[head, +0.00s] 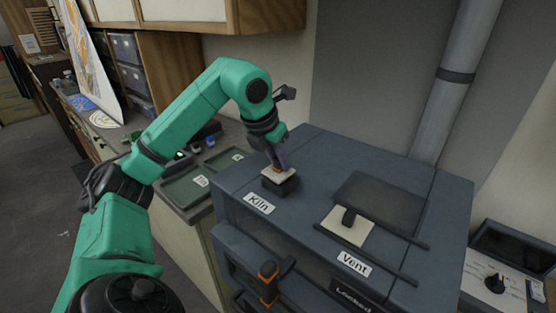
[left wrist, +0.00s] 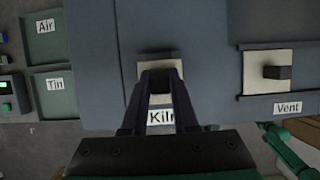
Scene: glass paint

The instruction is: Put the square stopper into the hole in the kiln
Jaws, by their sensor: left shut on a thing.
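The kiln (head: 318,165) is a blue-grey box with a "Kiln" label on its top. A pale square stopper (head: 278,178) sits at a dark square collar on the kiln top, just behind that label. My left gripper (head: 278,166) points down and is shut on the stopper's dark knob. In the left wrist view the stopper (left wrist: 160,69) shows as a pale plate between the fingertips, over the dark collar. I cannot tell how deep the stopper sits, as the fingers cover part of it. My right gripper is not in view.
A pale vent plate (head: 347,227) with a dark knob lies on the kiln top between rails, beside the "Vent" label. Green trays (head: 186,187) stand on the counter to the left. A pipe (head: 452,85) rises behind the kiln.

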